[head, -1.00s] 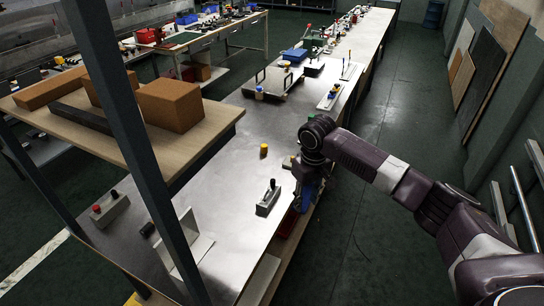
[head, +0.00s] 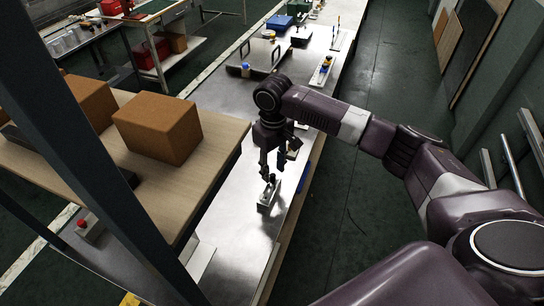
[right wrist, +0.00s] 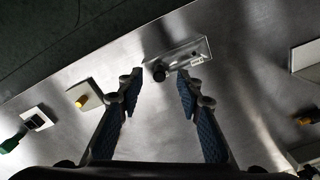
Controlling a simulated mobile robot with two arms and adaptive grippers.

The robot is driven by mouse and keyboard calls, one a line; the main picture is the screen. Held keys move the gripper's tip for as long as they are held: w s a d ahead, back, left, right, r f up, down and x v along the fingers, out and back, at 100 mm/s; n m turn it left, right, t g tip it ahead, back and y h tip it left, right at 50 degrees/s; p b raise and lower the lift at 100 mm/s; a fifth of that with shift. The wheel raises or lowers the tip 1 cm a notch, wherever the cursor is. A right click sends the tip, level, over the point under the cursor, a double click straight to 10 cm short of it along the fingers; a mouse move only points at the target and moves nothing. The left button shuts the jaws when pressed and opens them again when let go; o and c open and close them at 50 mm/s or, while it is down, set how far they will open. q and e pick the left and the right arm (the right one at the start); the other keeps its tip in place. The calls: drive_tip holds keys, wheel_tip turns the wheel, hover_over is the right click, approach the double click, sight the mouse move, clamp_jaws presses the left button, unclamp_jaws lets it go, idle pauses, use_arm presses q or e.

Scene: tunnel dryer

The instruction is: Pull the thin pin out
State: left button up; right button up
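A small light grey block (head: 266,197) stands on the metal bench top, with a black-topped pin (head: 272,178) sticking up from it. The block (right wrist: 196,53) and the pin's dark round top (right wrist: 159,73) also show in the right wrist view. My right gripper (head: 272,167) is over the block. In the right wrist view it (right wrist: 157,84) is open, with its two fingers apart and the pin's top between and just beyond their tips. No contact shows. The shaft inside the block is hidden. My left gripper is out of view.
A wooden shelf (head: 205,178) with brown boxes (head: 157,130) and a dark post (head: 90,150) stand left of the bench. A yellow peg (right wrist: 80,101) on a plate is near the left finger. The bench's right edge is close.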

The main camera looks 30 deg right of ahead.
sight(273, 175)
wheel_tip(273, 175, down, 2)
drive_tip(key=shift+f, duration=0.2)
drive_tip(key=shift+w+f, duration=0.15)
drive_tip(key=shift+f, duration=0.5)
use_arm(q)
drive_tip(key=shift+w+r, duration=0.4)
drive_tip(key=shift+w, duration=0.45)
use_arm(e)
drive_tip(key=c, duration=0.8)
clamp_jaws()
